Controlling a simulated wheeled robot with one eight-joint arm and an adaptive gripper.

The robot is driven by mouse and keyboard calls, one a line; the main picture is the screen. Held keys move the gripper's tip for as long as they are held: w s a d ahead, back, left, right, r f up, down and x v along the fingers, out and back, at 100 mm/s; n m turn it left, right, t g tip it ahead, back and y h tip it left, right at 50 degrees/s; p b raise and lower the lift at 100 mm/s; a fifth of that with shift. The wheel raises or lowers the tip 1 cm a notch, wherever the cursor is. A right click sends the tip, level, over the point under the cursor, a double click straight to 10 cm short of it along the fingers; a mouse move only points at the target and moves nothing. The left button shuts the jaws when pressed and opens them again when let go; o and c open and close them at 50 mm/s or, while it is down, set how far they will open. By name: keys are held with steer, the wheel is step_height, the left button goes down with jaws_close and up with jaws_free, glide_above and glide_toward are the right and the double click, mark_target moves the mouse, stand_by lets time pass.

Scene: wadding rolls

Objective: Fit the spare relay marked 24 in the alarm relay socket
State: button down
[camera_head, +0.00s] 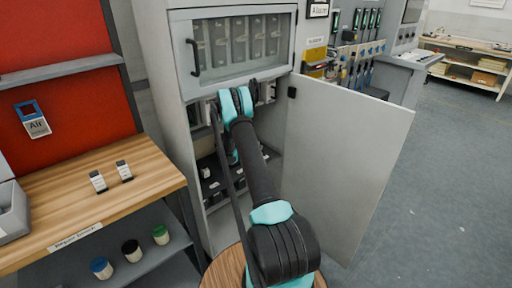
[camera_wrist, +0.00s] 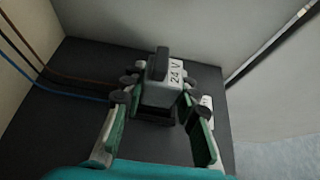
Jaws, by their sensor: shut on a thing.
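The relay (camera_wrist: 160,95), a grey block marked "24 V" with a dark grip on top, is between the fingers of my gripper (camera_wrist: 157,88) in the wrist view. In the head view my arm reaches into the open grey cabinet (camera_head: 186,60), and the gripper and relay are hidden or too small to make out.
Brown and blue wires (camera_wrist: 60,88) run at the left in the wrist view, close to pale walls. The cabinet door (camera_head: 345,150) stands open at right. Two small blocks (camera_head: 98,181) (camera_head: 124,171) stand on the wooden bench (camera_head: 60,205). Floor at right is clear.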

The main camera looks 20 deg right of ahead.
steer(key=shift+f, duration=0.65)
stand_by(1.1)
steer(key=c, duration=1.1)
jaws_free()
steer(key=shift+o, duration=0.2)
step_height(320, 180, up, 10)
steer(key=shift+f, duration=0.1)
steer(key=shift+s, duration=0.1)
